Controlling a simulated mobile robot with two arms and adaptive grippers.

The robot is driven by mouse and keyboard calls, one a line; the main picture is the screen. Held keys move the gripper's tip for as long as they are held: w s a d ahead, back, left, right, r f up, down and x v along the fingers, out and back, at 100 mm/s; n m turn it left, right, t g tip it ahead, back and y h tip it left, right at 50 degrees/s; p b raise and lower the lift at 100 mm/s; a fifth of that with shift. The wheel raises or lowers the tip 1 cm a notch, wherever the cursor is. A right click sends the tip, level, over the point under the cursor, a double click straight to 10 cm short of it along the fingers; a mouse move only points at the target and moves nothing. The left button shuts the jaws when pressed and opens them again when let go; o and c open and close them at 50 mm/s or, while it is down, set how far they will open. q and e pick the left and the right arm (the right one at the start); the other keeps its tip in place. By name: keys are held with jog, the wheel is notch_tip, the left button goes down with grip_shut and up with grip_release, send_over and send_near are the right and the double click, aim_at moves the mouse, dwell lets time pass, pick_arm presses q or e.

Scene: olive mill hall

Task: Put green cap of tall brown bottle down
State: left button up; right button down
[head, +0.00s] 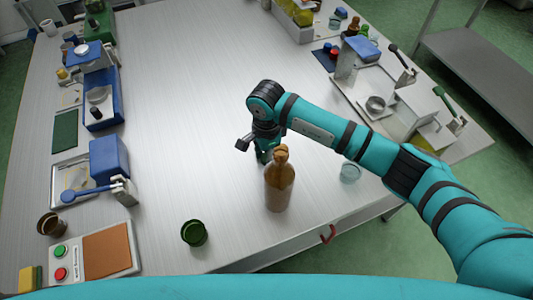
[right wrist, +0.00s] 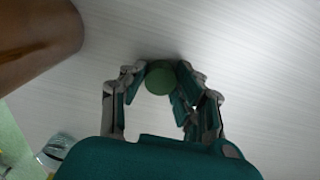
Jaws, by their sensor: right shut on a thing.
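The tall brown bottle (head: 279,192) stands upright on the pale table, with no green cap on its neck. It also shows, cut off, at the upper left of the right wrist view (right wrist: 35,38). My right gripper (head: 262,157) is just behind and left of the bottle in the head view, low over the table. In the right wrist view its fingers are shut on the green cap (right wrist: 161,78), which sits at the fingertips. I cannot tell whether the cap touches the table. My left gripper is not in view.
A dark green round container (head: 194,233) stands left of the bottle, near the front edge. A clear glass dish (head: 350,172) is to the right, under my arm. A button panel (head: 105,250) and blue devices (head: 108,158) line the left side. The table's middle is clear.

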aim_at(266, 157)
jog(key=shift+f, duration=0.2)
jog(key=c, duration=1)
grip_release()
jog(key=shift+r, duration=0.1)
jog(key=shift+r, duration=0.25)
jog(key=shift+w+r, duration=0.1)
jog(key=shift+r, duration=0.3)
notch_tip(266, 157, up, 11)
jog(key=shift+b, duration=0.8)
